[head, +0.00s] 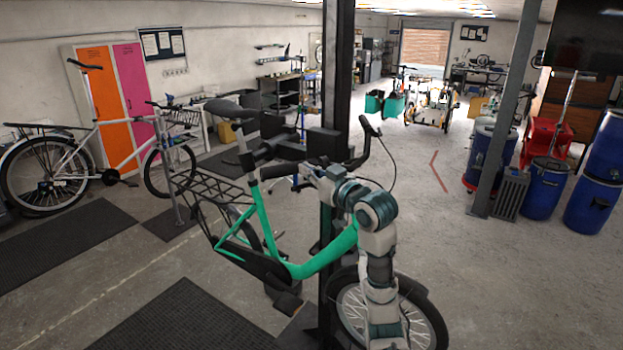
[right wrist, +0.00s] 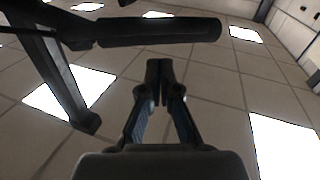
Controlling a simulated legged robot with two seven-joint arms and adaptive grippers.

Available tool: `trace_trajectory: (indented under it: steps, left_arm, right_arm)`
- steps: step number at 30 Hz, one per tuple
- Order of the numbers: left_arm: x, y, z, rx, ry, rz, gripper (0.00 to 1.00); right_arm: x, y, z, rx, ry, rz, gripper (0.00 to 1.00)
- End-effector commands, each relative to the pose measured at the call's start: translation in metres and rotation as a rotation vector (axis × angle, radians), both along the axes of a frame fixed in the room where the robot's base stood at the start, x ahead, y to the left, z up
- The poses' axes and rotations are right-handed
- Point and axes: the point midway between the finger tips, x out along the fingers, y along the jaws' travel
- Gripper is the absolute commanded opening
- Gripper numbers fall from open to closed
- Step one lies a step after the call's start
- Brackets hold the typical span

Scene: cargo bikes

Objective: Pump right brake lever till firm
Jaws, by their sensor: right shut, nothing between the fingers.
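A green bike (head: 335,250) is held at a dark post, its front wheel toward me. Its near handlebar grip (head: 280,170) is black and points left. My right gripper (head: 311,174) is by this grip in the head view, its fingers small and hard to make out. In the right wrist view my right gripper (right wrist: 159,70) is shut and empty, its fingertips just below a black grip (right wrist: 160,32). My left gripper is not in view.
The dark post (head: 337,90) stands right behind the bike. The far grip (head: 368,125) rises right of the post, with a cable looping from it. A white bike (head: 120,150) stands at left. Blue barrels (head: 547,190) stand at right.

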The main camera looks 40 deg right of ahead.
Motion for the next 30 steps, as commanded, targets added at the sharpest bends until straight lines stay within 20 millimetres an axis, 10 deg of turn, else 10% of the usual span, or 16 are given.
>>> trace_trajectory:
  steps: [12,30]
  left_arm:
    - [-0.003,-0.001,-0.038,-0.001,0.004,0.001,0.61]
    - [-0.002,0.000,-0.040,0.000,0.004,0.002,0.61]
  right_arm:
    - [-0.086,0.021,-0.005,-0.003,-0.006,-0.001,0.00]
    - [-0.099,0.026,-0.003,-0.003,-0.006,0.000,0.00]
